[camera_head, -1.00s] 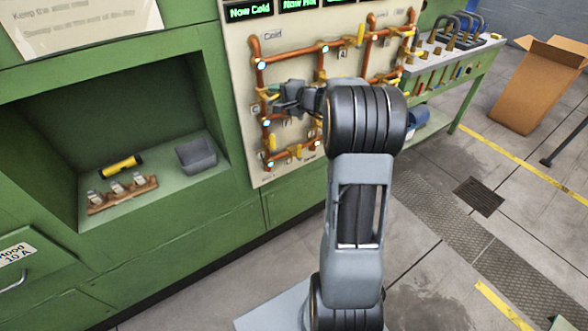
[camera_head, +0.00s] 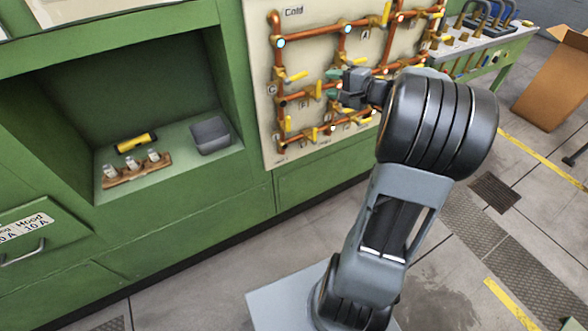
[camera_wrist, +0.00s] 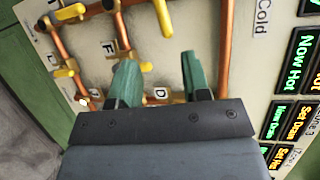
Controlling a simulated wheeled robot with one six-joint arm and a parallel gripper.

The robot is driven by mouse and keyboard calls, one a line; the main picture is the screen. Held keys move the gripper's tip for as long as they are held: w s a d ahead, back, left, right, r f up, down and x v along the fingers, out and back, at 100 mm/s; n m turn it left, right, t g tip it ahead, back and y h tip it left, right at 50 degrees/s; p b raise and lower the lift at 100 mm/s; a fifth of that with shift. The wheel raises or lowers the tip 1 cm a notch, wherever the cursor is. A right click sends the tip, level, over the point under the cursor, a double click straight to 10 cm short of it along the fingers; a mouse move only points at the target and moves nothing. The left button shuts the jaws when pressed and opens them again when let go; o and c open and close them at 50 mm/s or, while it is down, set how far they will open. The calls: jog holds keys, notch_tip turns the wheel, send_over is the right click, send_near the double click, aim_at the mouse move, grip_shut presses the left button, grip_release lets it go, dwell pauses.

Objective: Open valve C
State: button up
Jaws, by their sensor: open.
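Valve C is on the pipe panel (camera_head: 262,60). Its yellow handle (camera_head: 297,76) shows in the head view, sticking out to the right and slightly up from the left copper pipe, beside the "C" label. My gripper (camera_head: 333,84) is open in front of the panel, to the right of this handle and apart from it in the picture. In the wrist view my gripper's two green fingers (camera_wrist: 157,68) are spread, with a yellow handle (camera_wrist: 146,66) seen close to the left finger. Labels F and D are readable there; I cannot make out label C.
Other yellow valve handles and copper pipes crowd the panel around my gripper. A green recess at left holds a grey bin (camera_head: 210,135), a yellow-black flashlight (camera_head: 136,142) and a wooden rack (camera_head: 137,170). A cardboard box (camera_head: 553,82) stands at right. The floor in front is mostly clear.

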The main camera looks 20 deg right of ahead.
jog(key=s+a+f+n+g+p, duration=0.1)
jog(key=s+a+n+g, duration=0.25)
jog(key=a, duration=0.35)
jog(key=s+a+f+n+g, duration=0.2)
jog(key=s+a+g, duration=0.15)
jog(key=a, duration=0.35)
jog(key=s+a+f+n+g+h, duration=0.1)
jog(key=s+a+n+g+h, duration=0.1)
jog(key=s, duration=0.3)
jog(key=s+a+f+n+g+h+p, duration=0.1)
jog(key=s+a+f+n+h, duration=0.1)
jog(key=s, duration=0.4)
jog(key=shift+a+n+g+h, duration=0.4)
jog(key=shift+a+n+h, duration=0.35)
jog(key=shift+n+h, duration=0.15)
